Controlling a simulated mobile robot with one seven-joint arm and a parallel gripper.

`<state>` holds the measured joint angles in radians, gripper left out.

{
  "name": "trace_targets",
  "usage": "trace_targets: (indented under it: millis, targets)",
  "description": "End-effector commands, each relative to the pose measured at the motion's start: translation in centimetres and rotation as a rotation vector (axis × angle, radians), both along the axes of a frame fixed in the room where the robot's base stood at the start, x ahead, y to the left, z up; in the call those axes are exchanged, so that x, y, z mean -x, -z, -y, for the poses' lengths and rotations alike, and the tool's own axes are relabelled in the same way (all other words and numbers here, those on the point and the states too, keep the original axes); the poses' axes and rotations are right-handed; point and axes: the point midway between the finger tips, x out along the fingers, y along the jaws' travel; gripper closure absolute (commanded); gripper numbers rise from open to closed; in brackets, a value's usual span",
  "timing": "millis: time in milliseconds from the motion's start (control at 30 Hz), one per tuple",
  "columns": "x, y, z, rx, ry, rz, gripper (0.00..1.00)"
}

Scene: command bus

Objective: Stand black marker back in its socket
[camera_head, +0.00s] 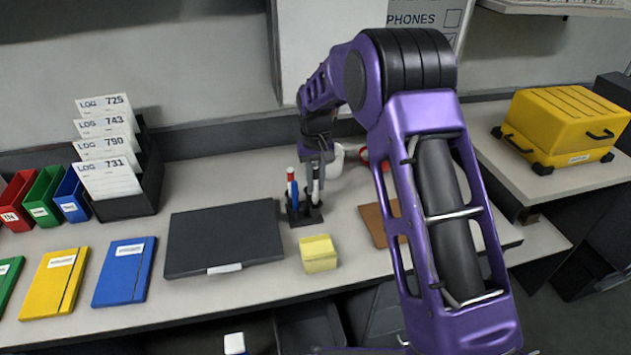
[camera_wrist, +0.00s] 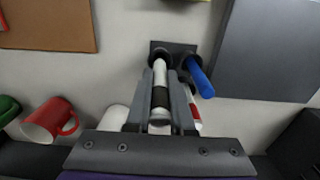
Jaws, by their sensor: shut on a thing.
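The black marker has a white body with a black band (camera_wrist: 160,97). It is upright between the fingers of my gripper (camera_wrist: 160,120), which is shut on it. In the head view the marker (camera_head: 316,187) hangs below my gripper (camera_head: 317,165), at the right part of the black marker holder (camera_head: 305,217). In the wrist view its lower end meets a dark round socket of the holder (camera_wrist: 185,47). How deep it sits in the socket is hidden. A blue marker (camera_wrist: 199,77) and a red marker (camera_head: 291,176) stand in the holder's left part, close beside it.
A yellow note pad (camera_head: 319,254) lies in front of the holder and a dark closed folder (camera_head: 225,236) to its left. A brown pad (camera_head: 378,224) lies to the right. A red mug (camera_wrist: 54,120) and a white cup (camera_wrist: 114,118) stand behind.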

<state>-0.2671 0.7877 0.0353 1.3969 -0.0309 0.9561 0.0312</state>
Motion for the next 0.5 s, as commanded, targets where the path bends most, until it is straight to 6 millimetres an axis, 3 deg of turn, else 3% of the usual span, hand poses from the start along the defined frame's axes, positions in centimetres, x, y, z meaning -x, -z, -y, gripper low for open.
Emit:
trace_targets:
  millis: [500]
  targets:
    - [0.0, 1.5, 0.0, 0.000, 0.000, 0.000, 1.00]
